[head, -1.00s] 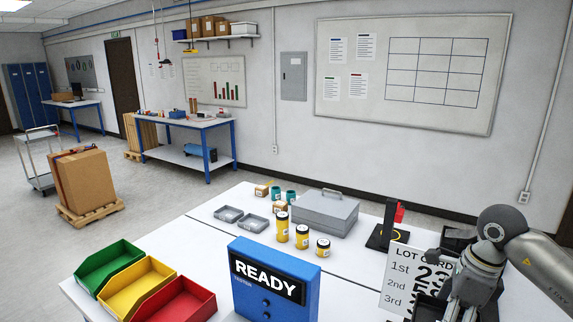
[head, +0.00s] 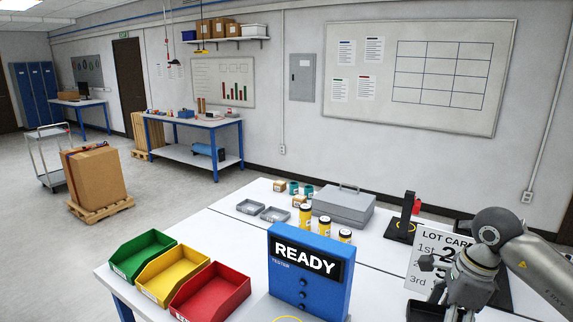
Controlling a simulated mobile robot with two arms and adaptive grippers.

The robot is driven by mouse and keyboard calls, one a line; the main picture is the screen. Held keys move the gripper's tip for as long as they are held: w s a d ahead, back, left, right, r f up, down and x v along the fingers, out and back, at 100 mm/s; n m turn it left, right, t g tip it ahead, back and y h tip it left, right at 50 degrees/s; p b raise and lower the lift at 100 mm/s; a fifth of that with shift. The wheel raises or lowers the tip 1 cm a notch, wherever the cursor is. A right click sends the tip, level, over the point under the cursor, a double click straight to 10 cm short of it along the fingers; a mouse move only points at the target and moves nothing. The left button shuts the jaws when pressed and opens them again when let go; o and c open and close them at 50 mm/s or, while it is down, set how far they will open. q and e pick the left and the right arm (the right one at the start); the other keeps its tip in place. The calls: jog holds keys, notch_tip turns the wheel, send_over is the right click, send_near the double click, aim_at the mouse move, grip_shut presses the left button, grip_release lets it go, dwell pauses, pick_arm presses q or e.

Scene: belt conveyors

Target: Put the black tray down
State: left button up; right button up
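The black tray (head: 418,312) shows only in part at the bottom edge of the head view, right of the blue READY tester. My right gripper (head: 448,296), on the arm coming in from the right, is right at this tray and appears shut on it. The fingertips and most of the tray are hidden by the gripper or cut off by the frame. I cannot tell whether the tray touches the table. My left gripper is out of view.
The blue tester (head: 305,272) stands left of the tray. Green (head: 140,256), yellow (head: 172,277) and red (head: 211,291) bins line the left side. The lot card (head: 425,252) stands behind my gripper. Yellow jars (head: 325,230) and a grey case (head: 343,206) sit farther back.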

jog(key=f+n, duration=0.1)
jog(key=a+f+n+b, duration=0.1)
jog(key=s+a+f+n+b, duration=0.1)
jog(key=f+n, duration=0.1)
jog(key=shift+s+g, duration=0.1)
jog(key=shift+g, duration=0.2)
pick_arm(q)
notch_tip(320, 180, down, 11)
jog(key=b, duration=0.8)
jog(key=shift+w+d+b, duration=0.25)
jog(key=shift+b, duration=0.05)
pick_arm(e)
jog(key=s+a+f+n+g, duration=0.1)
jog(key=s+a+f+n, duration=0.3)
jog(key=n, duration=0.5)
jog(key=s+a+f+n+h, duration=0.1)
jog(key=s+a+f+n, duration=0.4)
jog(key=s+f+n, duration=0.2)
jog(key=shift+s+n+g, duration=0.3)
jog(key=shift+n+g, duration=0.1)
jog(key=shift+n, duration=0.6)
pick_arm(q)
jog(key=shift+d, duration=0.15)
pick_arm(e)
jog(key=shift+s+d, duration=0.1)
